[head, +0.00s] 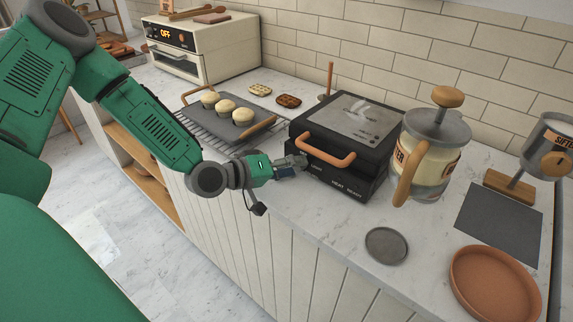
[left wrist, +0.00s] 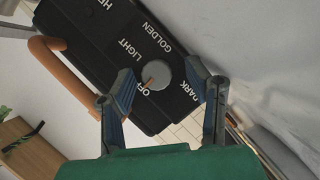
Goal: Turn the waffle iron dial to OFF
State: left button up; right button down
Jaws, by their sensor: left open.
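The black waffle iron (head: 345,135) stands shut on the counter, with a copper-coloured handle on its front. My left gripper (head: 297,164) is at the left end of its front face. In the left wrist view, the round grey dial (left wrist: 161,72) lies between the fingers of my open left gripper (left wrist: 160,72), with a gap on the right side. LIGHT, GOLDEN and DARK are printed around the dial. Its orange mark points down-left, toward the OFF lettering beside the left finger. The dial is hidden in the head view. My right gripper is not in view.
A jug of batter (head: 436,150) stands right of the iron. A grey disc (head: 386,245) and a terracotta dish (head: 494,287) lie nearer the counter edge. A rack with a muffin tray (head: 222,112) is behind my left arm. An oven (head: 205,45) stands further back.

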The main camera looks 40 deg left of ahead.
pick_arm(q)
jog(key=v, duration=0.8)
jog(key=shift+s+a+r, duration=0.15)
jog(key=shift+a, duration=0.05)
jog(key=v, duration=0.3)
jog(key=shift+s, duration=0.2)
